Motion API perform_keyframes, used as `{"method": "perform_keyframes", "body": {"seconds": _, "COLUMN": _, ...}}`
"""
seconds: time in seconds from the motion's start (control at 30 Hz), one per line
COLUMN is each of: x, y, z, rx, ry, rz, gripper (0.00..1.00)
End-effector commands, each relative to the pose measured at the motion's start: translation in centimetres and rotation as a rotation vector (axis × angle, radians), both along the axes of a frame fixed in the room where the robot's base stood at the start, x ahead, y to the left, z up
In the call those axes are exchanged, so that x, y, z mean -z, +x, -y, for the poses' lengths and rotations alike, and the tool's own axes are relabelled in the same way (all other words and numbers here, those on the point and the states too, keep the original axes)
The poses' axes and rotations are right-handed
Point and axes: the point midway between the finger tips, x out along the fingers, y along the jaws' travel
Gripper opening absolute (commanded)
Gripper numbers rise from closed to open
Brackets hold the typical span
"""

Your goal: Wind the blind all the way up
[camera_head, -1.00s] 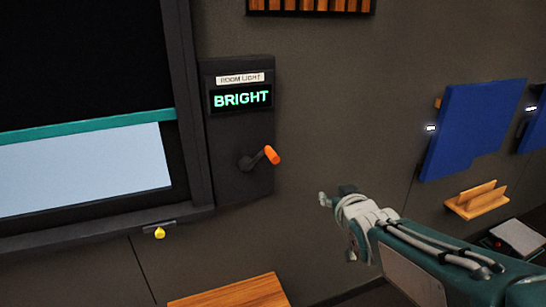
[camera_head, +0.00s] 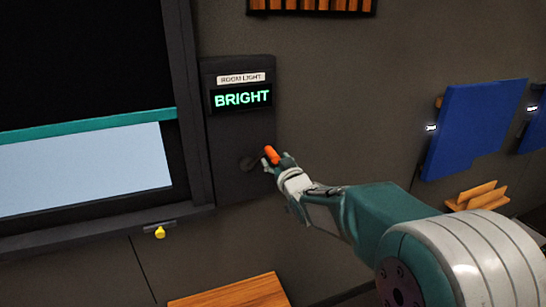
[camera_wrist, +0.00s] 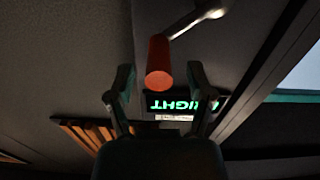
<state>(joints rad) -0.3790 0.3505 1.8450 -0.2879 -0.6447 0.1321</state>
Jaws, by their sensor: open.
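The blind (camera_head: 90,125) hangs in the dark window frame at the left, and its teal bottom bar lies above a pale lit strip of window. The crank has an orange handle (camera_head: 271,155) on a dark panel right of the window. My gripper (camera_head: 276,160) is at the handle in the head view. In the wrist view the orange handle (camera_wrist: 159,62) lies ahead between the two open fingers (camera_wrist: 160,85), apart from both. The crank arm (camera_wrist: 197,18) runs from the handle to the upper right there.
The panel's display (camera_head: 242,97) reads BRIGHT below a ROOM LIGHT label. A yellow knob (camera_head: 160,232) sits under the window. A wooden surface (camera_head: 230,291) is below. Blue boards (camera_head: 472,128) and a wooden holder (camera_head: 477,196) are at the right.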

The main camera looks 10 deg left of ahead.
Motion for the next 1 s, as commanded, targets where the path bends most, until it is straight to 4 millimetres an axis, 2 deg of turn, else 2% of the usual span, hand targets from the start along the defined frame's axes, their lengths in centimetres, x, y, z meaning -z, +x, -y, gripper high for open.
{"method": "perform_keyframes", "body": {"seconds": 0.2, "x": 0.0, "y": 1.7, "z": -1.1, "rx": 0.000, "ry": 0.000, "rz": 0.000, "gripper": 0.68}}
{"method": "perform_keyframes", "body": {"seconds": 0.5, "x": -0.1, "y": 2.0, "z": -1.2, "rx": 0.000, "ry": 0.001, "rz": -0.001, "gripper": 0.68}}
{"method": "perform_keyframes", "body": {"seconds": 0.53, "x": -0.1, "y": 2.0, "z": -1.2, "rx": 0.000, "ry": 0.001, "rz": 0.000, "gripper": 0.59}}
{"method": "perform_keyframes", "body": {"seconds": 0.57, "x": -0.1, "y": 2.0, "z": -1.2, "rx": 0.000, "ry": 0.001, "rz": -0.001, "gripper": 0.46}}
{"method": "perform_keyframes", "body": {"seconds": 0.6, "x": -0.1, "y": 2.0, "z": -1.1, "rx": 0.000, "ry": 0.001, "rz": 0.000, "gripper": 0.28}}
{"method": "perform_keyframes", "body": {"seconds": 0.67, "x": -0.1, "y": 2.0, "z": -1.1, "rx": 0.000, "ry": 0.001, "rz": 0.000, "gripper": 0.01}}
{"method": "perform_keyframes", "body": {"seconds": 1.0, "x": -0.1, "y": 2.0, "z": -1.3, "rx": 0.000, "ry": -0.009, "rz": 0.006, "gripper": 0.00}}
